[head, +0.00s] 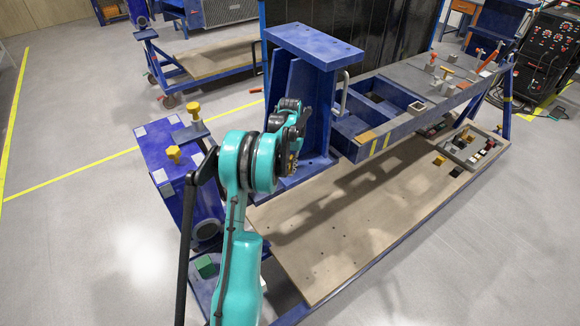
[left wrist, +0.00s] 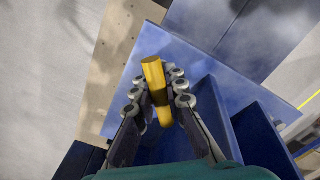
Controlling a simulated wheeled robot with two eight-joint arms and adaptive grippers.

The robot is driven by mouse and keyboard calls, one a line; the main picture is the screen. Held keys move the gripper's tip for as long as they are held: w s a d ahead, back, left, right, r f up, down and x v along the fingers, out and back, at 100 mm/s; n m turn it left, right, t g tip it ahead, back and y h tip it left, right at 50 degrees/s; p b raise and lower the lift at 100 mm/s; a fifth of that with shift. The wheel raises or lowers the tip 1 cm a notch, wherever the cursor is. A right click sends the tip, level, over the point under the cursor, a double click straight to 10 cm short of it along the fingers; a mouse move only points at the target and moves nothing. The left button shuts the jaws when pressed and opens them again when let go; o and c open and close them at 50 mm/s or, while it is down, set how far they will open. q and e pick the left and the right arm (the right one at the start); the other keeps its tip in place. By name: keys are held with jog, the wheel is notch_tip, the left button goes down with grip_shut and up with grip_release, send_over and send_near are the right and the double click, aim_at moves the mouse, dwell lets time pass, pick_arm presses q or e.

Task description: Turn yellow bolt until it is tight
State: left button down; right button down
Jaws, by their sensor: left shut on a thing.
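The yellow bolt (left wrist: 154,74) shows in the left wrist view as a yellow bar with a rounded end, between the two fingers of my left gripper (left wrist: 157,80). The fingers are shut on it from both sides. A blue plate (left wrist: 195,57) lies behind it. In the head view my left gripper (head: 294,150) is beside the blue upright bracket (head: 318,105), mostly covered by my teal arm. The bolt's seat is hidden, and I cannot tell how tight it is. My right gripper is in neither view.
A blue block (head: 160,150) at left carries yellow-headed clamps (head: 174,154). The blue frame (head: 400,120) runs right above a wooden lower board (head: 340,250). A tray (head: 470,150) of small parts sits on the board's right end. Open floor lies in front.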

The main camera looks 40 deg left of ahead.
aim_at(290, 161)
pick_arm(q)
jog(key=m, duration=0.4)
jog(key=shift+a, duration=0.1)
jog(key=shift+w+m, duration=0.1)
jog(key=shift+m, duration=2.4)
jog(key=c, duration=1.5)
grip_release()
jog(key=shift+o, duration=0.2)
notch_tip(290, 161, up, 12)
jog(key=shift+r, duration=0.1)
